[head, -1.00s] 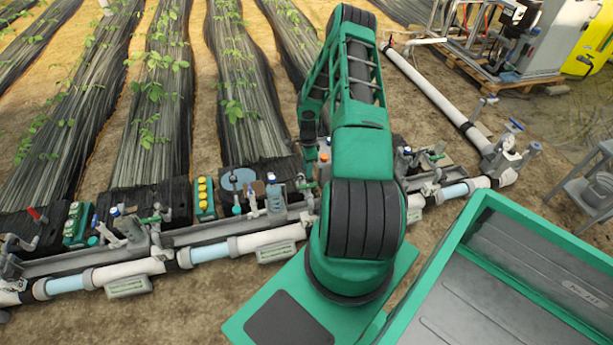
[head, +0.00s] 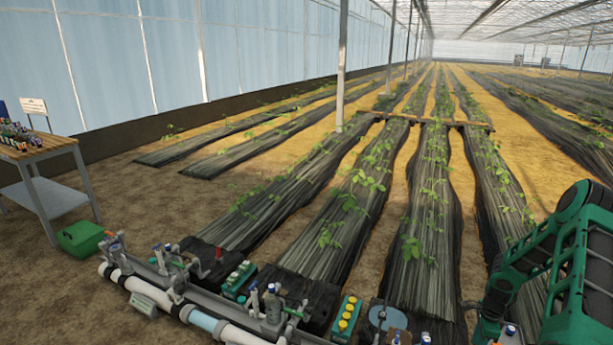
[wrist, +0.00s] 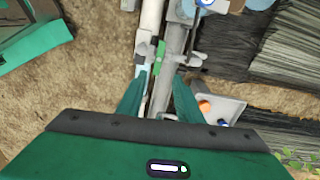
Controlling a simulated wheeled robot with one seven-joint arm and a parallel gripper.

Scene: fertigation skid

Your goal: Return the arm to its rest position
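My green arm shows at the right edge of the head view, bent at the elbow, with its far end running down to the bottom edge. The fingers are not clear there. In the wrist view my gripper (wrist: 160,80) has its two green fingers spread apart with nothing between them. Past the fingertips lie a white pipe (wrist: 151,22) and a grey rail (wrist: 175,45) of the skid. I cannot tell the exact height above them.
The manifold pipe (head: 150,291) with valves runs along the bottom of the head view. A box with yellow caps (head: 346,318) stands beside it. A wooden-topped table (head: 45,148) and a green box (head: 80,237) are at left. Covered crop rows (head: 345,200) stretch away behind.

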